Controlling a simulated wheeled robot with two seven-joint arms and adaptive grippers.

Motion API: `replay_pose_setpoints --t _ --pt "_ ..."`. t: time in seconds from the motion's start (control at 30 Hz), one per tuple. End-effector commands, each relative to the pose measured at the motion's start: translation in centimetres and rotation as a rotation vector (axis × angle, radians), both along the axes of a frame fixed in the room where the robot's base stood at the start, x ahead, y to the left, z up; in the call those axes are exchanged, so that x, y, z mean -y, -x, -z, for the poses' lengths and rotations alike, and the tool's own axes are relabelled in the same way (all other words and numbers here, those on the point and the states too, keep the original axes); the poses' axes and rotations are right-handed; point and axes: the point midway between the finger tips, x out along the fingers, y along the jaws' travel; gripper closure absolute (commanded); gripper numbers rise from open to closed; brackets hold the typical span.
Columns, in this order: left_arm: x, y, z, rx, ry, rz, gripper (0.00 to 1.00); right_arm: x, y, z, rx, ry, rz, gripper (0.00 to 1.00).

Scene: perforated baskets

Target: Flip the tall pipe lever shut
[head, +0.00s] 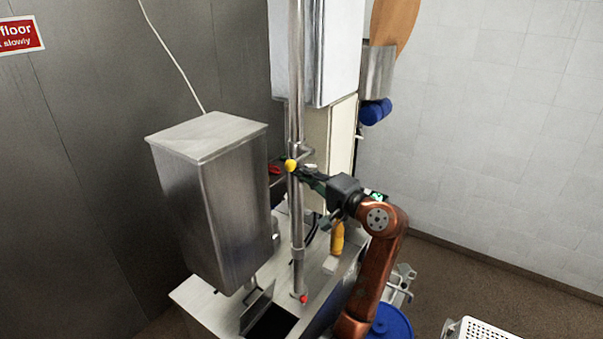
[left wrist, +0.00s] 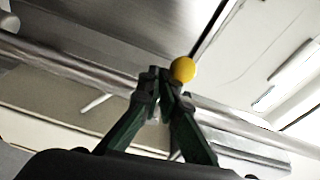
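The tall steel pipe (head: 297,225) stands upright on the steel unit, and its lever ends in a yellow knob (head: 291,165). My left gripper (head: 306,174) is right beside the knob, at its right. In the left wrist view the yellow knob (left wrist: 183,70) sits at the right of my fingertips (left wrist: 159,76), not between them. The two green fingers come together at the tips and look shut, with nothing seen between them. The pipe (left wrist: 62,62) runs slantwise behind them. The lever's stem is mostly hidden. My right gripper is not in view.
A tall steel box (head: 215,200) stands close left of the pipe. A white cabinet (head: 338,50) is behind it. A yellow-handled tool (head: 337,238) is below my gripper. A blue drum (head: 390,322) and a white perforated basket (head: 482,330) are lower right.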

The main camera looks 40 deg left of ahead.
Motion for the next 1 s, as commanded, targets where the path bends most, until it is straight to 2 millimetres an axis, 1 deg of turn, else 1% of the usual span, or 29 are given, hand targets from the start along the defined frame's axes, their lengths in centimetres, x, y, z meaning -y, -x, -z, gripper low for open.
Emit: replay_pose_setpoints --t 0.03,0.2,0.3,0.37,0.43,0.57,0.7,0.8,0.9,1.0 --pt "0.1 0.2 -0.8 0.009 -0.014 -0.001 1.0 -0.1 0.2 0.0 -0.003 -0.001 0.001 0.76" --pt "0.1 0.2 -0.8 0.009 -0.015 -0.001 1.0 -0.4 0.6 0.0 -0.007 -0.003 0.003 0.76" --pt "0.0 0.1 -0.5 0.008 -0.016 -0.002 1.0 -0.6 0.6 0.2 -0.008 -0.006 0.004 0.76" --pt "-0.1 -0.1 0.0 0.006 -0.015 -0.002 1.0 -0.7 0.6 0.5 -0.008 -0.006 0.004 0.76" --pt "-0.3 -0.5 1.0 0.003 -0.013 -0.003 1.0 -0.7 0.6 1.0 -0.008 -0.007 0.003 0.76" --pt "-0.9 -1.5 3.7 -0.002 -0.007 -0.003 1.0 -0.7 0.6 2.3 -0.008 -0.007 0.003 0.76" --pt "2.6 -1.6 2.9 0.003 -0.005 0.002 1.0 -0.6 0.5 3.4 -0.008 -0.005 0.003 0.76" --pt "4.7 -1.6 2.5 0.002 -0.002 0.002 1.0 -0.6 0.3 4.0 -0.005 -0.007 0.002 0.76" --pt "6.5 -1.6 2.1 0.001 -0.002 0.001 1.0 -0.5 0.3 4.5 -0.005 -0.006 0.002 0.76" --pt "7.8 -1.6 1.8 -0.001 -0.001 -0.001 1.0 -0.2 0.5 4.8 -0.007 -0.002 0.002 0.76"
